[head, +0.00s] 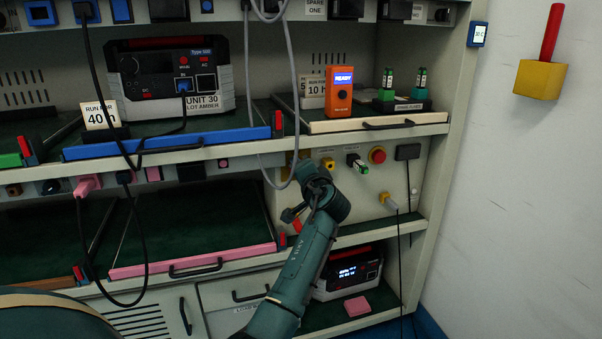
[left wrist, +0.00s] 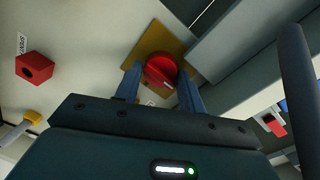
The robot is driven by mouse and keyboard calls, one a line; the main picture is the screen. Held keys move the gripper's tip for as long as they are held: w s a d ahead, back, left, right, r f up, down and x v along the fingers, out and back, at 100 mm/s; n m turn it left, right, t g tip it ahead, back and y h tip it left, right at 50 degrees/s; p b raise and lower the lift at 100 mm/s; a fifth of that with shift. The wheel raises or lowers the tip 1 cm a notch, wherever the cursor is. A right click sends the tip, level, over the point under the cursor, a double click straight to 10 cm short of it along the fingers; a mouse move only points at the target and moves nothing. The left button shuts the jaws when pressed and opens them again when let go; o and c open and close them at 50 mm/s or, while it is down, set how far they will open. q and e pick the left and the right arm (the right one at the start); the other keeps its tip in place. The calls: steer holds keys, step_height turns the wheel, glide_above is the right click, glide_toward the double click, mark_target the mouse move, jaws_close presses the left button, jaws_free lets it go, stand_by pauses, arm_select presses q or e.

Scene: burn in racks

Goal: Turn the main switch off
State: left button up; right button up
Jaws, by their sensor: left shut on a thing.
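The main switch appears in the left wrist view as a red round knob (left wrist: 160,69) on a yellow plate (left wrist: 150,42). My left gripper (left wrist: 158,84) has one finger on each side of the knob and is shut on it. In the head view my left arm reaches up to the lower right panel. There its wrist hides the fingertips and the knob. I cannot read the switch's position marks. My right gripper is not in view.
A red round button (head: 377,155) and a yellow-collared socket (head: 328,164) are on the same panel. A grey cable (head: 246,95) hangs close to my wrist. An orange meter (head: 339,92) stands on the shelf above. A pink-edged tray (head: 190,262) lies left.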

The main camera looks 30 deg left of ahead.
arm_select(q)
steer(key=shift+r, duration=0.2)
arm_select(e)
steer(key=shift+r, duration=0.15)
arm_select(q)
steer(key=o, duration=0.9)
steer(key=shift+f, duration=0.1)
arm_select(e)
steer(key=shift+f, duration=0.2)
arm_select(q)
steer(key=shift+o, duration=0.2)
steer(key=p+v, duration=0.2)
steer(key=v, duration=1.1)
steer(key=shift+p, duration=0.4)
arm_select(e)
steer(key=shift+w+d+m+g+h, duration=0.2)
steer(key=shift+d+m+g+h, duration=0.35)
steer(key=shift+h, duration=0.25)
arm_select(q)
steer(key=shift+d, duration=0.1)
